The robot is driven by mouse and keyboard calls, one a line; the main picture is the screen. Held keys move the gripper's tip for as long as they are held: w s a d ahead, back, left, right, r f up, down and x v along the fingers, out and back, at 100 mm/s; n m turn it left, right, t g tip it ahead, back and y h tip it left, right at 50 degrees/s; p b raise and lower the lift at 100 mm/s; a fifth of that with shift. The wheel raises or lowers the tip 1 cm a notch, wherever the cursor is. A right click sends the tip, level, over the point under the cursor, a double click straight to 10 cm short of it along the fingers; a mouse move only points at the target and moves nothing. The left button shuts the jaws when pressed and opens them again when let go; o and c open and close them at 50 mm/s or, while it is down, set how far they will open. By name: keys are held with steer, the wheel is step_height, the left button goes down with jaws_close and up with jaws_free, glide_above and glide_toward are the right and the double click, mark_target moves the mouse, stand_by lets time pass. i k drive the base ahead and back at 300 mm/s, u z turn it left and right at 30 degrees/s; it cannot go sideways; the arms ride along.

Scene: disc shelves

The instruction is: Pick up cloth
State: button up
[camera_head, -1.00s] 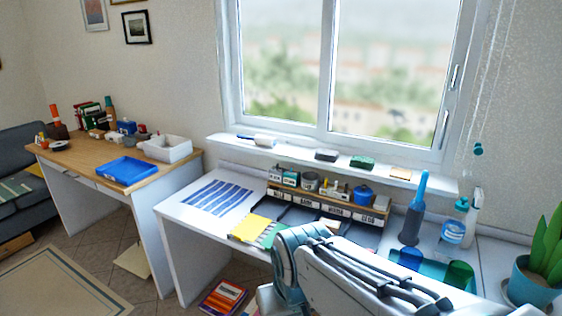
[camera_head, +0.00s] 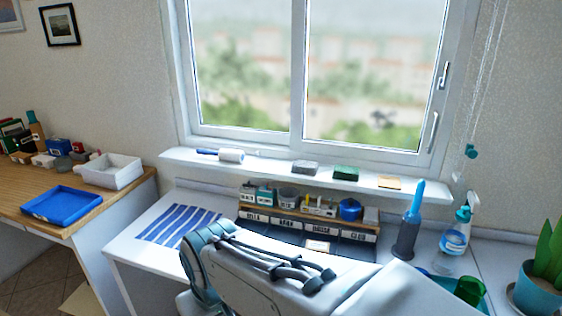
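A flat blue-and-white striped piece (camera_head: 170,224), which looks like a cloth, lies on the left part of the white desk (camera_head: 132,253) below the window. A small flat tan piece (camera_head: 389,183) lies on the windowsill; I cannot tell whether it is cloth or a pad. My arm covers the front middle of the desk and overlaps the striped piece's right side. My gripper is out of view, so its fingers and anything in them are hidden.
The windowsill (camera_head: 268,168) holds a roller (camera_head: 230,155), a grey block (camera_head: 304,167) and a green block (camera_head: 345,173). A labelled rack (camera_head: 315,228) stands behind my arm. A spray bottle (camera_head: 457,236) and plant pot (camera_head: 537,294) are right. A wooden table (camera_head: 90,202) with a blue tray (camera_head: 61,204) is left.

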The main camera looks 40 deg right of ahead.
mark_target(341, 172)
steer(key=z, duration=0.35)
steer(key=i, duration=0.35)
steer(key=z, duration=1.45)
